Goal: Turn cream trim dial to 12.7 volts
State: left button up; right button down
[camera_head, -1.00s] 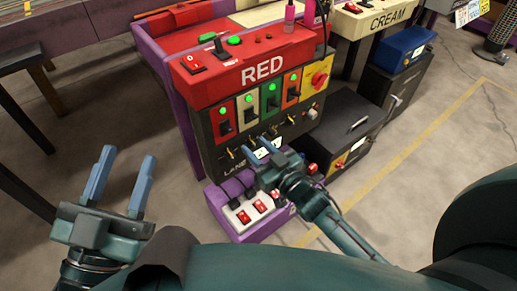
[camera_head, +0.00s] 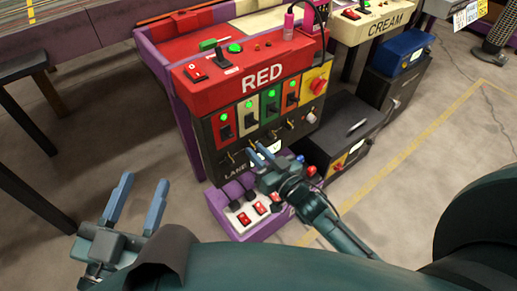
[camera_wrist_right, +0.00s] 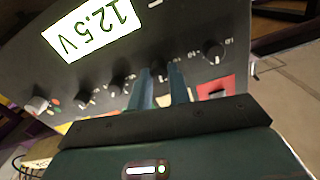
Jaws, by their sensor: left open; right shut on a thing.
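In the right wrist view a dark panel carries a white display (camera_wrist_right: 92,28) reading 12.5 V, turned on its head. A row of dark knobs runs below it. My right gripper (camera_wrist_right: 160,75) is shut on a dark knob (camera_wrist_right: 158,71) in that row, between its blue fingers. I cannot read which channel label it bears. In the head view my right gripper (camera_head: 263,151) is at the front of the black unit under the red RED panel (camera_head: 262,82). My left gripper (camera_head: 144,190) is open and empty at the left, away from the panel.
A cream box labelled CREAM (camera_head: 386,26) stands at the back right. A purple base with red switches (camera_head: 246,218) sits below the black unit. A dark box (camera_head: 345,135) is to the right. A pale knob (camera_wrist_right: 38,103) sits at the row's left.

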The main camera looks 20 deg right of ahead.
jog(key=shift+r+m+p, duration=0.2)
jog(key=shift+m+p, duration=0.9)
jog(key=shift+m, duration=0.1)
jog(key=m+p, duration=0.1)
jog(key=m, duration=0.2)
jog(key=shift+f+p, duration=0.15)
jog(key=shift+p, duration=0.25)
jog(key=shift+m, duration=0.6)
pick_arm(q)
jog(key=shift+a+r+m+y, duration=0.35)
jog(key=shift+a+m+y, duration=0.15)
jog(key=shift+a+m, duration=0.1)
jog(key=shift+f, duration=0.15)
pick_arm(e)
jog(key=shift+f, duration=0.1)
jog(key=c, duration=1.3)
grip_release()
